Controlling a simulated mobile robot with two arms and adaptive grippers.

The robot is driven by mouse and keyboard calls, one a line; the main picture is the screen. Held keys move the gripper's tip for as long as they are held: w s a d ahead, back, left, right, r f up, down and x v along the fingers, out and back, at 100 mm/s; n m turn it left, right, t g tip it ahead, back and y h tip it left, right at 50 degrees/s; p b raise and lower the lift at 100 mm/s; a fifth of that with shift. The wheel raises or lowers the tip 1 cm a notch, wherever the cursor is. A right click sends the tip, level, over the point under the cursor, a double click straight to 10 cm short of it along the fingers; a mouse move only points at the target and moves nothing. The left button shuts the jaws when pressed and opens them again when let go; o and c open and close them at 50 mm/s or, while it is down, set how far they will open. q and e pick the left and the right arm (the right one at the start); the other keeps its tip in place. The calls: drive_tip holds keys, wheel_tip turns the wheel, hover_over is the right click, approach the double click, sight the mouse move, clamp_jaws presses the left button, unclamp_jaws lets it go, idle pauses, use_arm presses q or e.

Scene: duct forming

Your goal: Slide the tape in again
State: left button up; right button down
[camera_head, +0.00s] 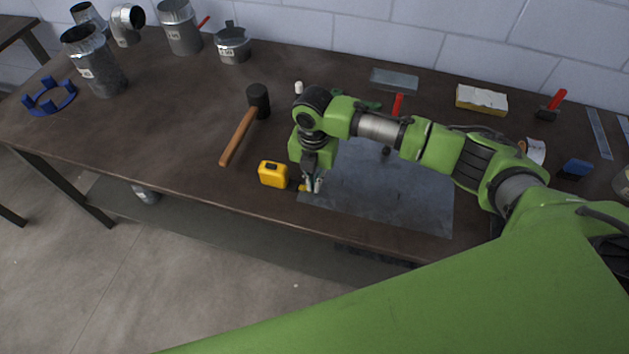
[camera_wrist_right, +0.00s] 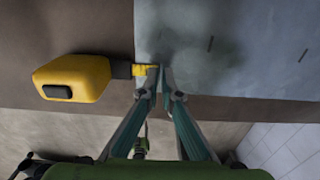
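The yellow tape measure (camera_head: 273,174) lies on the workbench near its front edge, left of the grey sheet. It also shows in the right wrist view (camera_wrist_right: 76,78), with a short dark and yellow end (camera_wrist_right: 143,70) sticking out to the right, towards the sheet. My right gripper (camera_head: 314,187) points down over the sheet's left edge. In the wrist view its fingertips (camera_wrist_right: 160,75) are drawn together, right at the yellow end. I cannot tell whether that end is pinched or only touched. My left gripper is not in view.
The flat metal sheet (camera_head: 385,190) lies under my right arm. A mallet (camera_head: 240,135) lies left of it. Duct pieces (camera_head: 95,62) and a blue ring (camera_head: 50,96) stand at the far left. A yellow-and-white block (camera_head: 481,100) lies at the back. The bench's left middle is clear.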

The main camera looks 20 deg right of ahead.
sight(298, 186)
drive_tip(key=w+a, duration=0.1)
drive_tip(key=w+a+b, duration=0.1)
drive_tip(key=a, duration=0.1)
drive_tip(key=shift+w+a, duration=0.2)
drive_tip(key=shift+a, duration=0.1)
drive_tip(key=shift+d+r, duration=0.1)
drive_tip(key=c, duration=2.2)
unclamp_jaws()
drive_tip(key=shift+c, duration=0.2)
drive_tip(key=shift+s, duration=0.15)
